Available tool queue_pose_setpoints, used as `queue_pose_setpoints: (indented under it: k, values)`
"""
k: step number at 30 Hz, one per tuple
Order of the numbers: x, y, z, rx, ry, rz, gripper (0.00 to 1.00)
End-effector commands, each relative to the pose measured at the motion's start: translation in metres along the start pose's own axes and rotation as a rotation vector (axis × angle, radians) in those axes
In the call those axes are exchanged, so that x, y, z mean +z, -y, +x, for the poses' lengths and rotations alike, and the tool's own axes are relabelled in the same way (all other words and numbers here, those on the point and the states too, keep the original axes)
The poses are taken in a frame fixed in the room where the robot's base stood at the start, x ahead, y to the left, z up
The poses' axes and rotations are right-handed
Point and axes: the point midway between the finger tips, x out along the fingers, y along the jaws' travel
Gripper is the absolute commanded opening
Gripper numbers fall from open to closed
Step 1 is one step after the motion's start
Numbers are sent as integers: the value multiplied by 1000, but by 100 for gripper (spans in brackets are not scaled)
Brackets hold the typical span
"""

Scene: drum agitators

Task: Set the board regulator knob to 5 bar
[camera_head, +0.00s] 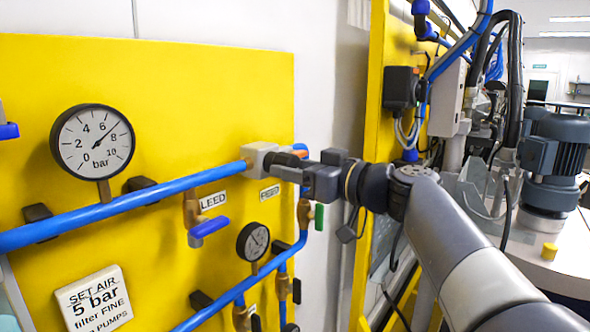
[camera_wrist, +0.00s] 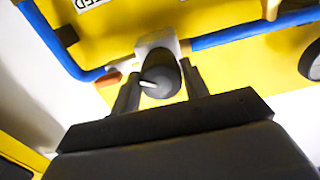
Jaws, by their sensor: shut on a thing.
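The regulator is a pale block (camera_head: 257,158) on the blue pipe with a black round knob (camera_wrist: 160,77) at its front. In the wrist view the knob sits between my two fingers, with a white mark pointing left on its face. My gripper (camera_wrist: 160,68) is shut on the knob; in the head view my gripper (camera_head: 303,166) hides most of it. The large round gauge (camera_head: 92,143), marked 0 to 10 bar, has its needle between 6 and 8, near 7. A white sign (camera_head: 94,300) reads "SET AIR 5 bar", filter FINE.
Below the regulator are a blue-handled valve (camera_head: 208,230), a green-handled valve (camera_head: 319,217) and a small gauge (camera_head: 252,242). Blue pipes cross the yellow board (camera_head: 200,90). A second yellow panel (camera_head: 375,100) with cables stands right, near my arm; a motor (camera_head: 555,160) stands beyond.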

Motion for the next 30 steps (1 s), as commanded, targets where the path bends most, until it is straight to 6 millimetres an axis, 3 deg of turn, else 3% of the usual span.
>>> queue_pose_setpoints:
  k: [30]
  values:
    - [0,1,0,-1,0,500,20]
